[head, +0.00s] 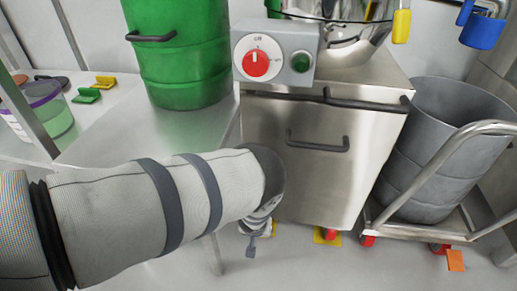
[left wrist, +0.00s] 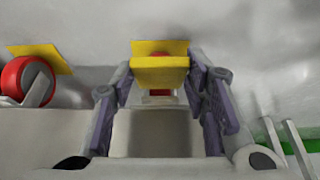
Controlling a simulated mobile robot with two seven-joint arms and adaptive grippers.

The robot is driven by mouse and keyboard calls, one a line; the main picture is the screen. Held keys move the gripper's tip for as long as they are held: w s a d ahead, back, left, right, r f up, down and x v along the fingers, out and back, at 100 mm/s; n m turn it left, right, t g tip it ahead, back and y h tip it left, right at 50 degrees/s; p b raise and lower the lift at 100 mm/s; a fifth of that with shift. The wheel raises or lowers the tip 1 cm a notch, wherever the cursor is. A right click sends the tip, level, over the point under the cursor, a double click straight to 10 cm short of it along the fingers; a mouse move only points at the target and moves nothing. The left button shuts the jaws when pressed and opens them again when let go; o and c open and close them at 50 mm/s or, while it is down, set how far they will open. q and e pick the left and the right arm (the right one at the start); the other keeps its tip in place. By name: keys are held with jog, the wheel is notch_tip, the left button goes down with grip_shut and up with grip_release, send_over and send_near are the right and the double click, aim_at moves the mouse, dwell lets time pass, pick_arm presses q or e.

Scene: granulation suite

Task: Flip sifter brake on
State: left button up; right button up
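The sifter is a steel cabinet (head: 300,185) on casters with red wheels and yellow brake pedals. One yellow brake pedal (head: 327,237) shows at its lower right. Another yellow pedal (head: 275,230) is partly hidden behind my left gripper (head: 255,243), which is low by the cabinet's bottom left. In the left wrist view a yellow pedal (left wrist: 160,68) lies ahead, between the spread fingers of my left gripper (left wrist: 160,82). The fingers are open, and I cannot tell whether they touch it. A red wheel shows partly below the pedal. My right gripper is not in view.
A control box with a red knob (head: 255,62) is on the sifter's upper front. A grey bin (head: 440,140) on a wheeled cart stands at right. A table (head: 110,130) with a green drum (head: 185,55) stands left. A second red caster (left wrist: 28,80) is left in the wrist view.

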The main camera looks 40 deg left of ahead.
pick_arm(q)
jog(key=shift+s+d+f+t+y, duration=0.25)
jog(key=shift+f+t, duration=0.2)
jog(key=shift+t, duration=0.25)
jog(key=shift+s+f+t+y+b, duration=0.15)
jog(key=shift+f+t+y+b, duration=0.35)
jog(key=shift+b, duration=0.35)
jog(key=shift+f+t+y+b, duration=0.4)
jog(key=shift+t+y+b, duration=0.15)
jog(key=shift+t+b, duration=0.6)
jog(key=shift+f+t+y+b, duration=0.25)
jog(key=shift+t+y+b, duration=0.4)
jog(key=shift+b, duration=0.75)
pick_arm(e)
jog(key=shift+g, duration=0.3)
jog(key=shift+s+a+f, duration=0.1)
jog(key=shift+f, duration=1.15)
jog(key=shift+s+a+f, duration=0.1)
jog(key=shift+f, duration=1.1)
pick_arm(q)
jog(key=o, duration=1.1)
jog(key=shift+o, duration=0.2)
